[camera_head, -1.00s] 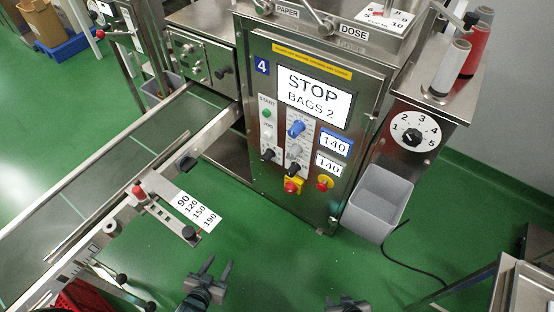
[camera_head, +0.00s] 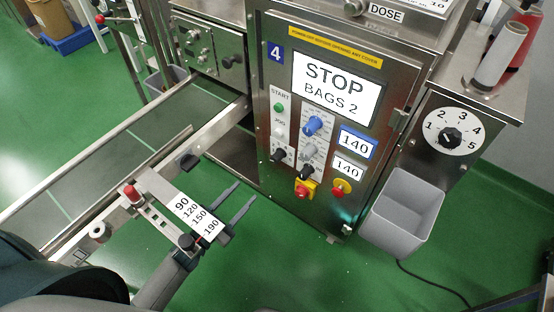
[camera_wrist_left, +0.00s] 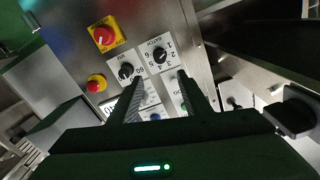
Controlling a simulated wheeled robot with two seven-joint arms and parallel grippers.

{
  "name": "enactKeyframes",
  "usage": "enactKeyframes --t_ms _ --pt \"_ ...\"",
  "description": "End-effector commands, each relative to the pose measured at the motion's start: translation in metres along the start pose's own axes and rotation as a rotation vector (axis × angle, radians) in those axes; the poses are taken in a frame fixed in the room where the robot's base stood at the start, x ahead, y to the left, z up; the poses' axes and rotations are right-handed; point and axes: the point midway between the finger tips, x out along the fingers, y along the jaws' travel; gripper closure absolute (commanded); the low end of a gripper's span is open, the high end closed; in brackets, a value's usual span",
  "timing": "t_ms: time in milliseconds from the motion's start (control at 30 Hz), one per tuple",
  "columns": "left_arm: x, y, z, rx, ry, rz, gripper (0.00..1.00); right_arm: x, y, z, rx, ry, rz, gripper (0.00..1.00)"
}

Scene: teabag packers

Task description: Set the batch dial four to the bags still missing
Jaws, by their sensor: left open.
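Machine 4 has a steel front panel with a screen (camera_head: 337,88) reading "STOP BAGS 2". The batch dial (camera_wrist_left: 159,54) is a black knob on a white numbered plate in the left wrist view; its pointer is too small to read surely. In the head view it appears as the left black knob (camera_head: 278,155), below the green start button (camera_head: 279,107). My left gripper (camera_head: 246,190) is open and empty, in front of and below the panel, apart from the dial. In the wrist view its fingers (camera_wrist_left: 161,76) point toward the dial. My right gripper is out of view.
Another black knob (camera_head: 304,169), a red stop knob on yellow (camera_head: 302,191) and a second red button (camera_head: 341,187) sit close by. A scale plate (camera_head: 196,216) on the conveyor rail lies beside my left gripper. A grey bin (camera_head: 403,213) hangs at right.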

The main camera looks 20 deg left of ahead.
Motion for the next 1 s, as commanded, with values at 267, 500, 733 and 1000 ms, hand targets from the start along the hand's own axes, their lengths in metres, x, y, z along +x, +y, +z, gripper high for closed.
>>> enactKeyframes --t_ms 267,500,733,1000 --pt "0.007 0.0 0.0 0.0 0.0 -0.001 0.56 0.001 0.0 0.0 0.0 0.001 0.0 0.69" --pt "0.035 0.0 0.0 -0.001 0.001 -0.002 0.56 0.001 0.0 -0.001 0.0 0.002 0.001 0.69" --pt "0.075 0.0 0.0 0.0 0.0 -0.001 0.56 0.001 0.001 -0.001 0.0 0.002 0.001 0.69" --pt "0.124 0.0 0.0 -0.001 0.0 -0.002 0.56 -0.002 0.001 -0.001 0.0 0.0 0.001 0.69"
